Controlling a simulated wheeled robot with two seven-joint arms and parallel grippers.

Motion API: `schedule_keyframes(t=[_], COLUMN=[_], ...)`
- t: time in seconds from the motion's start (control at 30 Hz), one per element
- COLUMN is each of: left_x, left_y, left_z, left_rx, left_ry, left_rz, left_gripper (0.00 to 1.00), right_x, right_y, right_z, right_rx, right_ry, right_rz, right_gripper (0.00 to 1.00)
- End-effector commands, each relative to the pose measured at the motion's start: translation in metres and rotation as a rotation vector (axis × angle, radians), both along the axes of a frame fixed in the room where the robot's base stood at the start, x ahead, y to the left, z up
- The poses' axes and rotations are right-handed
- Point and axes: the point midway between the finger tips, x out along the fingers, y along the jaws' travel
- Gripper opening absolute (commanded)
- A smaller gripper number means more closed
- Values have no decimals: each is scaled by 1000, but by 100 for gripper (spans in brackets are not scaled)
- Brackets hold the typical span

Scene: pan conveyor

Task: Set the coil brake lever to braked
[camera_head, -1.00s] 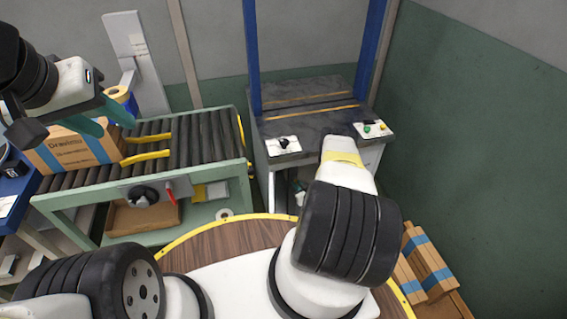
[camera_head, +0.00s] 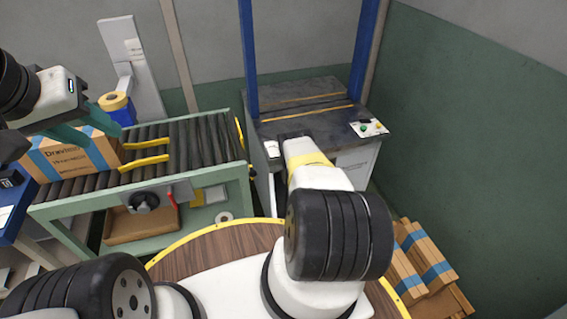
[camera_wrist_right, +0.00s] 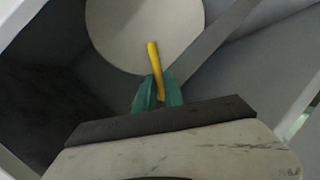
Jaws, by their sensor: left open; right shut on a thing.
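In the right wrist view, a slim yellow lever (camera_wrist_right: 153,58) stands in front of a pale round disc (camera_wrist_right: 140,22). It looks like the coil brake lever; no marking for its position is readable. My right gripper (camera_wrist_right: 158,88) has its teal fingers shut on the lever's lower part. In the head view my right arm hides this gripper and the lever. My left gripper (camera_head: 98,128) is open, with its teal fingers by the cardboard box (camera_head: 72,159) on the roller conveyor.
The roller conveyor (camera_head: 205,140) has yellow guides and a red handle (camera_head: 173,200) on its front. A dark-topped machine (camera_head: 325,124) with blue posts and a button panel (camera_head: 369,128) stands beyond my right arm. Flat cartons (camera_head: 425,255) lie at the right.

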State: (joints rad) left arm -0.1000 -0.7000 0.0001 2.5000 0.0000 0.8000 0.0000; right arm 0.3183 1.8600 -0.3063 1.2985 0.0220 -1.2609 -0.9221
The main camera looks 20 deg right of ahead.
Motion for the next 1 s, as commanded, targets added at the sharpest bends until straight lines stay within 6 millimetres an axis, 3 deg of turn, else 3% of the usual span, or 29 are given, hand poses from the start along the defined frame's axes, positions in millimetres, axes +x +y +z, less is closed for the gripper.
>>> schedule_keyframes(t=[0.5, 1.0], left_x=[0, 0], left_y=[0, 0], left_z=[0, 0], left_rx=[0, 0], left_ry=[0, 0], left_rz=[0, 0], left_gripper=[42, 42], right_x=[1, 2], right_y=[4, 4], right_z=[4, 5], right_rx=[-350, -425], right_ry=[18, 22], right_rz=[8, 9], right_gripper=[0, 0])
